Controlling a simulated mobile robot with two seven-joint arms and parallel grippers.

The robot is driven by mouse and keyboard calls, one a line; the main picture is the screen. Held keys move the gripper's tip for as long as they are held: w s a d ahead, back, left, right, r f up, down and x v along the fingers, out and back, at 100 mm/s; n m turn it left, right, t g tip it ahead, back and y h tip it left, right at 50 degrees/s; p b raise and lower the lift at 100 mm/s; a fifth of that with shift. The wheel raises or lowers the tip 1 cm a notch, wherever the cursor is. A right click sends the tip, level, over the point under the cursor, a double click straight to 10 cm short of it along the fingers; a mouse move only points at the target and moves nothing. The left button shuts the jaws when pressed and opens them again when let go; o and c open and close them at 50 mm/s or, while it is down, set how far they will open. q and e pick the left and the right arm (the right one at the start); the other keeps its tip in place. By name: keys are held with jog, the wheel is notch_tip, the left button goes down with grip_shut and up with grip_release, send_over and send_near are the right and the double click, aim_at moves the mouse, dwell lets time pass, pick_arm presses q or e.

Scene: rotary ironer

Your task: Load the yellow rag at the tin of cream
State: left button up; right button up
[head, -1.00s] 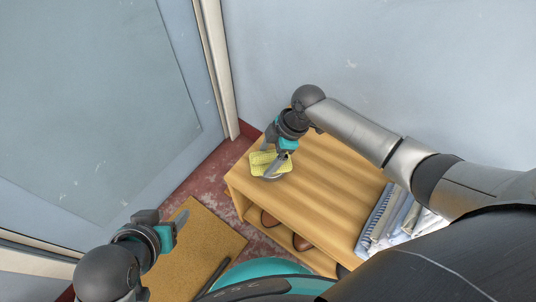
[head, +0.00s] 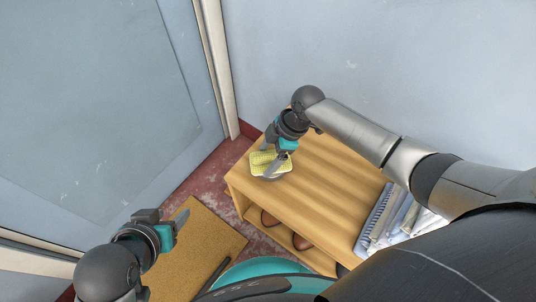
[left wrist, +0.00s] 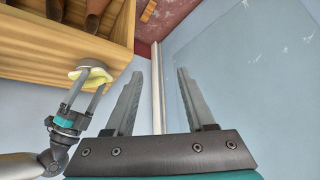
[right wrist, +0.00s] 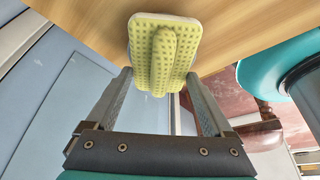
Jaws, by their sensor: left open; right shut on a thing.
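The yellow rag (head: 270,160) is a waffle-textured cloth with a raised ridge along its middle, clear in the right wrist view (right wrist: 178,60). It lies over a round grey tin (head: 272,177) at the left end of the wooden bench top. Most of the tin is hidden beneath the rag; its rim shows in the left wrist view (left wrist: 93,64). My right gripper (head: 277,160) points down and is shut on the rag at the tin. Whether cream is on the rag cannot be seen. My left gripper (head: 180,222) is open and empty, low at left above the floor mat.
The wooden bench (head: 330,180) has a clear middle top and brown shoes (head: 302,242) on its lower shelf. Folded cloths (head: 395,215) lie at its right end. A tan mat (head: 205,240) lies on the red floor. The wall is close behind the bench.

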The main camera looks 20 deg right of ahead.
aim_at(262, 157)
jog(key=shift+s+f, duration=0.1)
jog(key=shift+r+p, duration=0.25)
jog(key=shift+p, duration=0.05)
jog(key=shift+r+p, duration=1)
jog(key=shift+p, duration=0.05)
jog(key=shift+r, duration=0.15)
jog(key=shift+r+p, duration=0.6)
jog(key=shift+p, duration=0.15)
jog(key=shift+r+p, duration=0.6)
jog(key=shift+p, duration=0.05)
pick_arm(q)
jog(key=s+a+f+g+p, duration=0.1)
jog(key=s+f+g, duration=0.1)
jog(key=f, duration=0.3)
jog(key=s+a+f+g+y+p, duration=0.1)
jog(key=s+f+g, duration=0.1)
jog(key=f, duration=0.4)
jog(key=shift+s+a+f, duration=0.2)
jog(key=shift+s+a, duration=0.2)
jog(key=shift+s, duration=0.05)
pick_arm(e)
jog(key=shift+r, duration=1)
